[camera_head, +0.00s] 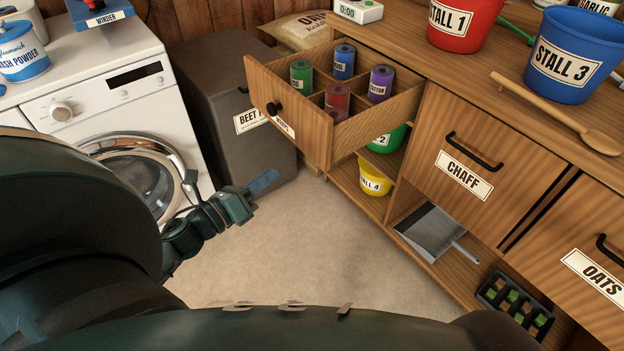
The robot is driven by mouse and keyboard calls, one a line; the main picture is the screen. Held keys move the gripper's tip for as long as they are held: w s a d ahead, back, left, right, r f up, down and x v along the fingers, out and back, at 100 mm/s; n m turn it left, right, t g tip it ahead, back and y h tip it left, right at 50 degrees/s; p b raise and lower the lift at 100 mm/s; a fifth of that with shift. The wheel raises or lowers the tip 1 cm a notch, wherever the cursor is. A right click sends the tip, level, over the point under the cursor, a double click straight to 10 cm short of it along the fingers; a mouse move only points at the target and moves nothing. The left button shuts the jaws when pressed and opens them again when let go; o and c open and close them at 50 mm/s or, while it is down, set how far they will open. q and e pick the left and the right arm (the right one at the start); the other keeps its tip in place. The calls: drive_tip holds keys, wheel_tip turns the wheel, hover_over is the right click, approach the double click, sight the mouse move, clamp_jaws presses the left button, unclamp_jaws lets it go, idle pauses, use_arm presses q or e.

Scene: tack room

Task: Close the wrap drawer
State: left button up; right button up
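The wrap drawer (290,115) is pulled out from the left end of the wooden cabinet. Its front has a round black knob (273,108) and a white label, only partly readable. Inside, green, blue, red and purple rolls (381,84) stand upright in divided compartments. My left gripper (262,183) is below and left of the drawer, over the floor in front of the grey bin, apart from the drawer. It is seen side-on, so I cannot tell whether its fingers are open or shut. My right gripper is not in view.
A grey beet bin (222,85) and a white washing machine (110,90) stand left of the drawer. Buckets (572,52) and a wooden spoon (560,115) sit on the countertop. Below are shelves with a dustpan (430,232). The pale floor (310,245) is clear.

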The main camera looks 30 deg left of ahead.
use_arm(q)
drive_tip(key=f+m, duration=0.1)
drive_tip(key=m, duration=0.1)
drive_tip(key=a+f+m+h+b, duration=0.1)
drive_tip(key=m, duration=0.1)
drive_tip(key=f+m+h+b, duration=0.1)
drive_tip(key=m, duration=0.2)
drive_tip(key=shift+w+a+f+g, duration=0.1)
drive_tip(key=shift+w+a+g, duration=0.2)
drive_tip(key=shift+a, duration=0.1)
clamp_jaws()
drive_tip(key=m, duration=0.2)
approach(321, 151)
drive_tip(key=x, duration=0.7)
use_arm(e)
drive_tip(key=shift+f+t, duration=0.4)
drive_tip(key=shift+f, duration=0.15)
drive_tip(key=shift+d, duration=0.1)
